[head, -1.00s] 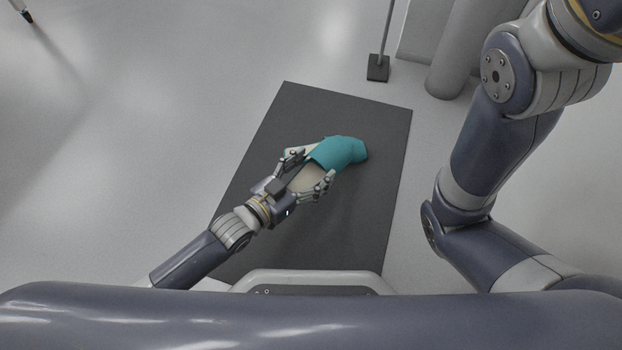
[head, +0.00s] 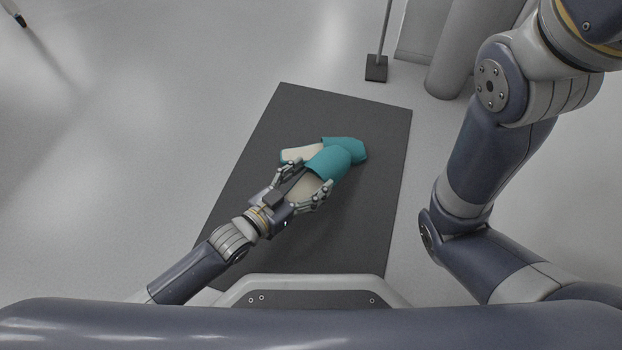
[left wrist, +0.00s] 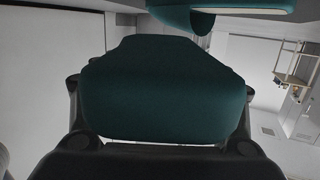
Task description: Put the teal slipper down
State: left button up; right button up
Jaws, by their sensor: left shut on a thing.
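My left gripper (head: 308,176) is shut on a teal slipper (head: 328,162) with a cream insole, its fingers on either side of the heel part. The toe points up and right, away from me. Whether its sole touches the mat I cannot tell. A second teal slipper (head: 348,149) with a cream insole lies just behind it, partly covered by the held one. In the left wrist view the held slipper (left wrist: 165,95) fills the middle between the fingers, and another teal piece shows at the top (left wrist: 225,14). My right gripper is out of view.
A dark grey mat (head: 340,235) lies under the slippers, with bare room around them. A thin post on a dark square foot (head: 376,68) and a grey cylinder (head: 455,65) stand beyond its far edge.

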pick_arm(q)
jog(key=shift+f, duration=0.25)
jog(key=o, duration=1.1)
jog(key=shift+r, duration=0.1)
jog(key=shift+r, duration=0.35)
jog(key=p+v, duration=0.7)
jog(key=v, duration=0.5)
jog(key=shift+r, duration=0.2)
